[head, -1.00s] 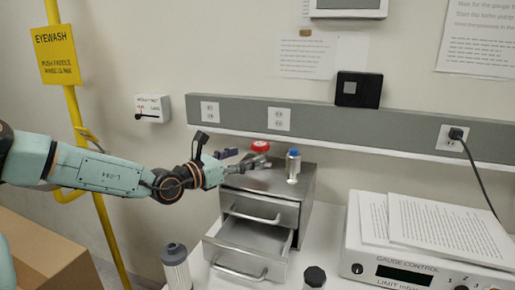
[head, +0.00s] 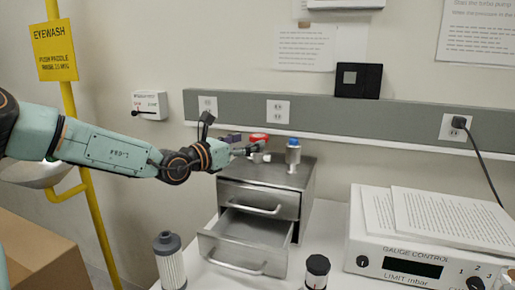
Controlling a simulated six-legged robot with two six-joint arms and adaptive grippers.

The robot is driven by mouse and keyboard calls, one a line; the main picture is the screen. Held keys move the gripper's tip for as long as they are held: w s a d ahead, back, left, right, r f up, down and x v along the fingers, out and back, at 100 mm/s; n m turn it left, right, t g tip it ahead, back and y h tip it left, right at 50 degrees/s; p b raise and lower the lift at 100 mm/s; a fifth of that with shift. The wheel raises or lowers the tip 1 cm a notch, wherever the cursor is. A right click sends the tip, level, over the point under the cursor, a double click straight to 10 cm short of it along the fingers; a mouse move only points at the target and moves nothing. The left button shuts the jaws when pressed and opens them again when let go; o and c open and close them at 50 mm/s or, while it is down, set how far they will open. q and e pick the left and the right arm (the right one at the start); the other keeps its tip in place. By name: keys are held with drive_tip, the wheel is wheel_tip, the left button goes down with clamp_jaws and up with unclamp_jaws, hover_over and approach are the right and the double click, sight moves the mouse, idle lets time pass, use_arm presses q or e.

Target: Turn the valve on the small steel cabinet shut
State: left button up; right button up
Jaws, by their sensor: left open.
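The small steel cabinet (head: 308,196) stands on the white bench, its lower drawer (head: 245,240) pulled out and its upper drawer shut. On its top, toward the back, is the valve with a red handle (head: 259,137). A metal fitting with a blue cap (head: 293,152) stands upright on the cabinet to the right of the valve. My left gripper (head: 248,146) is open at the valve, with its fingers close around or beside the red handle. Part of the valve is hidden behind the fingers, and I cannot tell whether they touch it. My right gripper is out of view.
A grey-capped filter (head: 170,262) and a black-capped jar (head: 317,272) stand in front of the cabinet. The gauge control box (head: 425,258) with papers on it is at right. A yellow eyewash pipe (head: 98,215) stands at left.

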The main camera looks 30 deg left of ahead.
sight(252, 140)
use_arm(q)
drive_tip(key=shift+w+f+b, duration=0.2)
drive_tip(key=shift+w+b, duration=0.15)
drive_tip(key=w+b, duration=0.1)
drive_tip(key=w, duration=0.1)
drive_tip(key=shift+w+d+f+b, duration=0.1)
drive_tip(key=shift+w+d+b, duration=0.25)
drive_tip(key=shift+w, duration=0.3)
drive_tip(key=shift+w+d+r+b, duration=0.1)
drive_tip(key=shift+w+r+b, duration=0.1)
drive_tip(key=shift+r+b, duration=0.1)
drive_tip(key=shift+w+f, duration=0.15)
drive_tip(key=shift+w, duration=0.15)
drive_tip(key=shift+s, duration=0.2)
drive_tip(key=c, duration=1.2)
